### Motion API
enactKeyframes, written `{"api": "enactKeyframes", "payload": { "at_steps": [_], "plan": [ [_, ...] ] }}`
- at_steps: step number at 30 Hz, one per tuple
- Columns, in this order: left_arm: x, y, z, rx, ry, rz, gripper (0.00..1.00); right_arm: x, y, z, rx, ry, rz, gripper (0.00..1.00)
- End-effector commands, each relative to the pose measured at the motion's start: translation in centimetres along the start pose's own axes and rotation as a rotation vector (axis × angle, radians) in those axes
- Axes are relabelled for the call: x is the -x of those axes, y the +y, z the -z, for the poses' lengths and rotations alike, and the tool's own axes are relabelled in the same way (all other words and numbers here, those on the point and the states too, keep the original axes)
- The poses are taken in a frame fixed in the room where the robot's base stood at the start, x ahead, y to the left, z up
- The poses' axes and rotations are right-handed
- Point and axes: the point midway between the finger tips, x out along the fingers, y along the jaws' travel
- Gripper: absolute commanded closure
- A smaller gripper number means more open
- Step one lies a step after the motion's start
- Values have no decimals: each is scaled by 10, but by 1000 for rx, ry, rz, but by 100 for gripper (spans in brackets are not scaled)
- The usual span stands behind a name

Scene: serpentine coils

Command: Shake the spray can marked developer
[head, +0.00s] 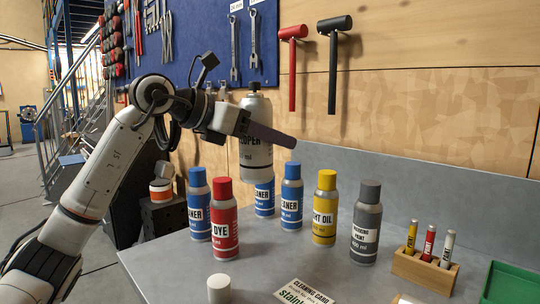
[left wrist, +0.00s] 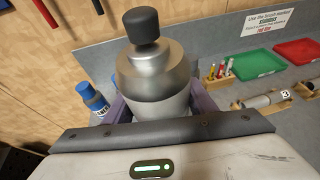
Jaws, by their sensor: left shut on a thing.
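My left gripper (head: 262,132) is shut on a silver and pale spray can (head: 256,155) and holds it upright above the grey bench. Its label is partly covered by a finger; the letters "LOPER" and "ml" show. A dark top sits on the can. In the left wrist view the can (left wrist: 155,75) stands between the fingers (left wrist: 152,106), with its dark top toward the camera. My right gripper is in neither view.
Below and around the held can stand blue cleaner cans (head: 291,197), a red dye can (head: 224,220), a yellow light oil can (head: 325,210) and a grey marking paint can (head: 367,225). A white cap (head: 218,289), card (head: 302,284), marker block (head: 424,270) and green tray (head: 510,284) lie nearby.

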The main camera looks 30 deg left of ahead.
Motion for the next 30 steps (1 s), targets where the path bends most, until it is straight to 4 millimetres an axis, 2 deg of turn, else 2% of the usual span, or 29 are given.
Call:
{"api": "enactKeyframes", "payload": {
  "at_steps": [1, 3, 5, 8, 9, 10, 11, 12, 15, 17, 18, 21, 23, 25, 27, 28, 30],
  "plan": [
    [-14, 1, 35, 7, 26, 1, 84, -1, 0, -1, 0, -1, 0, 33],
    [-24, 1, 59, 7, 21, 1, 84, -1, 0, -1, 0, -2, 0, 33],
    [-24, 1, 59, 5, 11, -1, 84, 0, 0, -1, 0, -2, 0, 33],
    [-5, 1, 13, -2, -9, -4, 84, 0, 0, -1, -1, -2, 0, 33],
    [0, 1, 1, -1, -4, -3, 84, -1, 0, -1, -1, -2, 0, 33],
    [1, 1, -3, 1, 0, -2, 84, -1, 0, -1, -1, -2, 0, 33],
    [1, 1, -3, 2, 5, -1, 84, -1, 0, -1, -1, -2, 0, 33],
    [-4, 1, 8, 4, 15, 0, 84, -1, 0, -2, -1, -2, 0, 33],
    [-22, 1, 55, 8, 25, 1, 84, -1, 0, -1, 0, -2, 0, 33],
    [-24, 1, 61, 6, 14, 0, 84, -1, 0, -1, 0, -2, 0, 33],
    [-22, 1, 54, 3, 6, -2, 84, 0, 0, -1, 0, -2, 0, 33],
    [-2, 1, 6, -2, -8, -4, 84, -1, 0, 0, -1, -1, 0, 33],
    [1, 1, -3, 1, 2, -2, 84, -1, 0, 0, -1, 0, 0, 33],
    [-6, 1, 13, 5, 17, 0, 84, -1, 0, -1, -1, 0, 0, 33],
    [-20, 1, 49, 8, 26, 1, 84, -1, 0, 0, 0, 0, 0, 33],
    [-23, 1, 58, 8, 24, 1, 84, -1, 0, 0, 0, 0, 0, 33],
    [-24, 1, 60, 5, 12, -1, 84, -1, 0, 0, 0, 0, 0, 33]
  ]
}}
